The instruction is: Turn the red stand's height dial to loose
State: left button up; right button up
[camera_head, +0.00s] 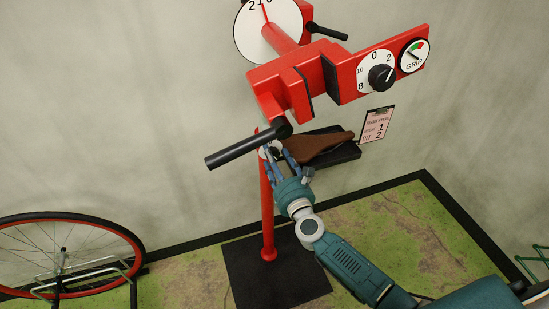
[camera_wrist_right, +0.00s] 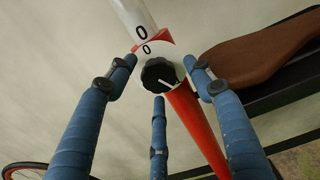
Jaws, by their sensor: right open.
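The red stand (camera_head: 267,220) rises on a thin post from a dark base plate, with a red clamp head (camera_head: 300,85) on top. The height dial is a black ridged knob (camera_wrist_right: 161,76) on a white plate marked 0 in the right wrist view. Its white pointer line aims to the lower right. In the head view my gripper mostly hides the dial. My right gripper (camera_head: 277,158) is open, its blue fingers spread around the knob's sides and below. In the right wrist view the fingers (camera_wrist_right: 158,82) appear apart from the knob. My left gripper is out of view.
A black lever (camera_head: 245,147) sticks out left just above my right gripper. A brown saddle (camera_head: 318,147) on a black shelf is close on the right. Another dial (camera_head: 381,77), a gauge (camera_head: 414,56) and a clipboard (camera_head: 376,124) are beyond. A wheel (camera_head: 65,250) stands lower left.

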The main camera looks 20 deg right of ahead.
jog(key=c, duration=1.1)
